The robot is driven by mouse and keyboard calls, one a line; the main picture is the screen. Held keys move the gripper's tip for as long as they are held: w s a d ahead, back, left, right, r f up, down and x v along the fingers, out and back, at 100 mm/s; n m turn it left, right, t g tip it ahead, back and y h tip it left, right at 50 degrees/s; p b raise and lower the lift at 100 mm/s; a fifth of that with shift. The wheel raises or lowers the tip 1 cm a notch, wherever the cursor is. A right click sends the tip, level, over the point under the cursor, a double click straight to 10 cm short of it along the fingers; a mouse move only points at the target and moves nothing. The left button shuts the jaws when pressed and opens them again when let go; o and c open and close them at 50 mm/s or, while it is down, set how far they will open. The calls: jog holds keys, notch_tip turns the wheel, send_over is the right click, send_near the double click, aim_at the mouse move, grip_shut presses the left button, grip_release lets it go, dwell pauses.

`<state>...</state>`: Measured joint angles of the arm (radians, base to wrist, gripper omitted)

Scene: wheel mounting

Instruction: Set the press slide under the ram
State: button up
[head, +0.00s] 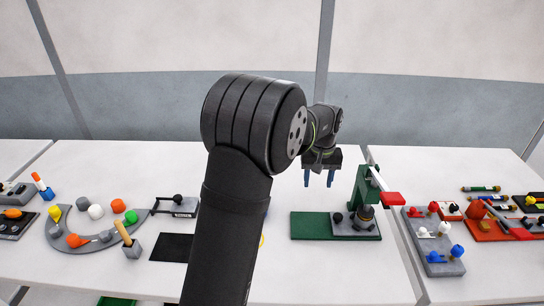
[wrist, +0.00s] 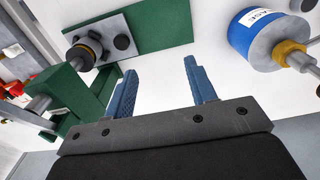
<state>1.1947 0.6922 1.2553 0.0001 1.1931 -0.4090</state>
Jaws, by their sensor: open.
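The press stands right of centre in the head view, with a flat green base (head: 308,226), a green column (head: 362,188) and a red-ended lever (head: 393,198). The grey slide (head: 352,234) lies at the right part of the base, with a black knob (head: 338,217) on its left. A dark round part with a brass-coloured ring (head: 366,212) is beside the knob, near the column; it also shows in the wrist view (wrist: 80,56). I cannot tell whether it lines up with the ram. My gripper (head: 319,180) is open and empty, above and behind the base. Its blue fingers (wrist: 160,75) touch nothing.
A blue labelled cylinder (wrist: 262,38) stands right of my fingers in the wrist view. A grey block with coloured knobs (head: 434,245) is right of the press. A black mat (head: 171,247) and a curved grey tray (head: 62,238) lie left. The table front is clear.

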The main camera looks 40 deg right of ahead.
notch_tip(320, 180, down, 9)
notch_tip(320, 180, up, 10)
jog(key=w+a+r+n+g, duration=0.1)
jog(key=w+a+n+g, duration=0.1)
jog(key=w, duration=0.4)
jog(key=w+a+r+n+g, duration=0.2)
jog(key=w+a+n, duration=0.2)
jog(key=w+n, duration=0.2)
jog(key=shift+w+r, duration=0.2)
jog(key=shift+w, duration=0.55)
jog(key=shift+s, duration=0.15)
jog(key=s+d+f+m+t, duration=0.2)
jog(key=s+d+m, duration=0.15)
jog(key=s, duration=0.25)
jog(key=s+d+f+m+t, duration=0.1)
jog(key=s+d+m+t, duration=0.1)
jog(key=s+m, duration=0.3)
notch_tip(320, 180, down, 7)
jog(key=s, duration=0.2)
jog(key=shift+d+f, duration=0.2)
jog(key=shift+d, duration=0.05)
